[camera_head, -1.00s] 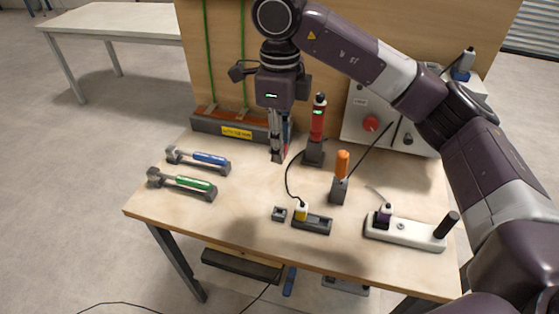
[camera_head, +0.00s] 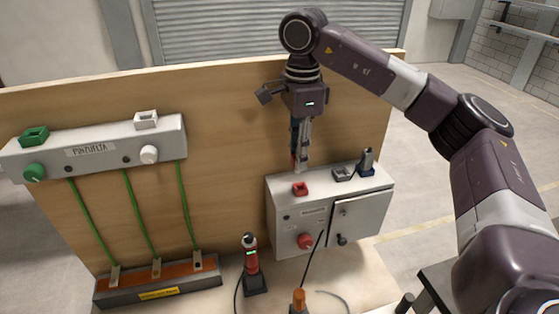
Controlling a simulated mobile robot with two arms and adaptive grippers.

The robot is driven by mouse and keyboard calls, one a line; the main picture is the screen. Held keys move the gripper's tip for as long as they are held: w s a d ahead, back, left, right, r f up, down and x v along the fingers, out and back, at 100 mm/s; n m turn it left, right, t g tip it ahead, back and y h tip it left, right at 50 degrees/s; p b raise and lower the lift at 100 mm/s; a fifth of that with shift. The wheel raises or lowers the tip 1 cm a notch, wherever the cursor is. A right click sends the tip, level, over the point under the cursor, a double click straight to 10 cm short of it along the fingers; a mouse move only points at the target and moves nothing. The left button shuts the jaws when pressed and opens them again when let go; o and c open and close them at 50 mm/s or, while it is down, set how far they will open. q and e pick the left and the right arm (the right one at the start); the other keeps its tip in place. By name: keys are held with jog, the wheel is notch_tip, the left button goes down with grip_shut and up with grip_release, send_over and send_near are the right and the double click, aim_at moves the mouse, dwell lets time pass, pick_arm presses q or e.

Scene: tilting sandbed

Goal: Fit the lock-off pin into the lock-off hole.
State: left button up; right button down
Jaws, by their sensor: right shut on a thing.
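My right gripper (camera_head: 300,166) points down, with its fingers shut on a slim thing with red and blue parts. This appears to be the lock-off pin (camera_head: 294,160); the fingers hide most of it. The gripper is above the left part of a grey box (camera_head: 330,213), over a small red block (camera_head: 300,189) on the box's top. That block may carry the lock-off hole, but I cannot make out the opening. The held thing looks close above the block; I cannot tell whether they touch. My left gripper is out of view.
The box front has a red knob (camera_head: 305,241). A grey holder (camera_head: 343,173) and a blue-based plug (camera_head: 366,163) are on its top, right of the gripper. A wooden board (camera_head: 230,110) stands behind. A red-and-black tool (camera_head: 250,262) stands on the table, front left.

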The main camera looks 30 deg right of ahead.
jog(key=shift+w+d+r, duration=0.1)
jog(key=shift+d+r, duration=0.15)
jog(key=shift+d, duration=0.15)
jog(key=shift+s+d+r, duration=0.1)
jog(key=shift+s+r, duration=0.05)
jog(key=shift+s, duration=0.3)
jog(key=shift+w+f, duration=0.2)
jog(key=shift+f, duration=0.25)
notch_tip(320, 180, down, 2)
jog(key=shift+b, duration=0.95)
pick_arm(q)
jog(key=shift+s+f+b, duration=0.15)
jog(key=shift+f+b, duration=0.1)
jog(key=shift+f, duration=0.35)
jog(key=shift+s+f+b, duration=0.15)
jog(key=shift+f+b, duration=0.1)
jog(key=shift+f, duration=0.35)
pick_arm(e)
jog(key=shift+f, duration=0.85)
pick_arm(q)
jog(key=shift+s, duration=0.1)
pick_arm(e)
jog(key=shift+s, duration=0.1)
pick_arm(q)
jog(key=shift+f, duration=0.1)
pick_arm(e)
jog(key=shift+f, duration=0.1)
